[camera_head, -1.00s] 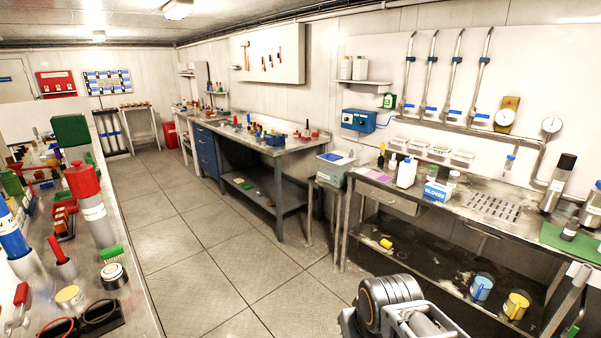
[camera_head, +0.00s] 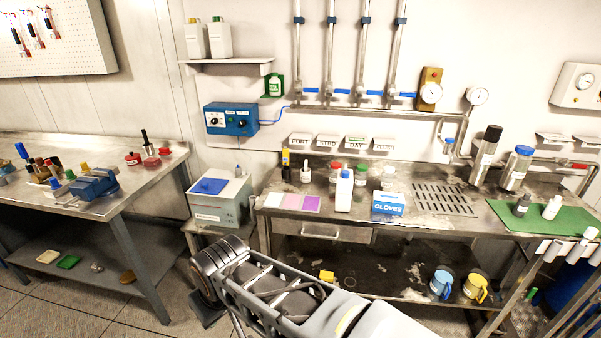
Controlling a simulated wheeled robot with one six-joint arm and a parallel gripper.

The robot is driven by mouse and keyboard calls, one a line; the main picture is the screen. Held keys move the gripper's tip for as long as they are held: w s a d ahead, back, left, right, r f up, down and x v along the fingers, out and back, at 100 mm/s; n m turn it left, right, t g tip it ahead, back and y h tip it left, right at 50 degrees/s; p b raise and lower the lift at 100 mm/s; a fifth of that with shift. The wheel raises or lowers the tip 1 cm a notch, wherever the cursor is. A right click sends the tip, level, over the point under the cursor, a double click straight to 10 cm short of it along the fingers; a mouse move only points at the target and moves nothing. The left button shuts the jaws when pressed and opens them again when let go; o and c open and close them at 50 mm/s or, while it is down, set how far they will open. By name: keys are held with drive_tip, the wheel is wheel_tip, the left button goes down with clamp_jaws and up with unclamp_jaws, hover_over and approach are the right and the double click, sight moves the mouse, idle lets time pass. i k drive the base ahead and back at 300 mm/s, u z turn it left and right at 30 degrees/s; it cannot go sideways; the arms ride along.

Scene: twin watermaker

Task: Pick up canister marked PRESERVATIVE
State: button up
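No label reading PRESERVATIVE can be made out. Two white canisters stand side by side on the wall shelf, one with a yellowish cap (camera_head: 196,40) and one with a dark green cap (camera_head: 220,40). On the right of the steel bench stand two upright clear-grey cylinders, one with a black cap (camera_head: 484,158) and one with a blue cap (camera_head: 516,170). Their labels are too small to read. My arm crosses the bottom middle of the view, in front of the bench. My gripper does not show.
The steel bench (camera_head: 440,225) carries a white bottle (camera_head: 344,190), a blue glove box (camera_head: 389,203) and a green mat (camera_head: 545,222). A grey box with a blue lid (camera_head: 220,200) stands left of it. A workbench (camera_head: 150,180) with a vise is further left. Some floor shows at lower left.

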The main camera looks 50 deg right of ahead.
sight(344, 185)
drive_tip(key=i, duration=1.55)
drive_tip(key=z, duration=2.7)
